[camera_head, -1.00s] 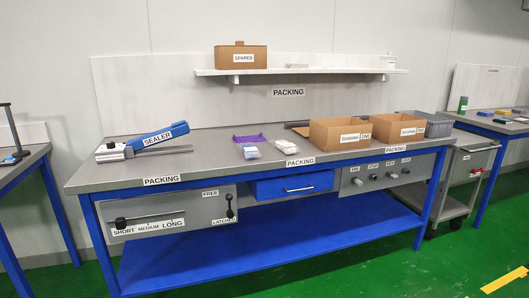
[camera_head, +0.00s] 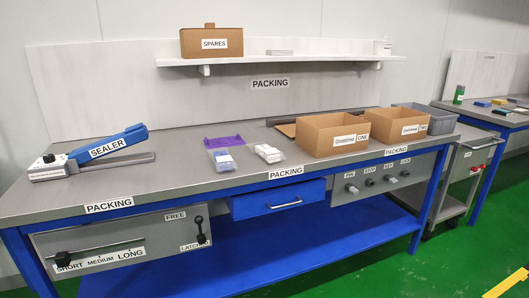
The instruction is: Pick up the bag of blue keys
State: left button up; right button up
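A purple item (camera_head: 223,141) lies flat right behind the blue bag. Neither of my grippers shows in the head view.
Two open cardboard boxes (camera_head: 333,134) and (camera_head: 397,121) stand right of the bags, with a grey bin (camera_head: 425,115) beyond. A blue-handled sealer (camera_head: 108,146) sits at the left. A shelf (camera_head: 285,57) hangs above the back. The bench front between sealer and bags is clear.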

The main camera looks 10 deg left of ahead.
aim_at(224, 162)
jog(key=u, duration=0.35)
jog(key=i, duration=0.85)
jog(key=u, duration=0.8)
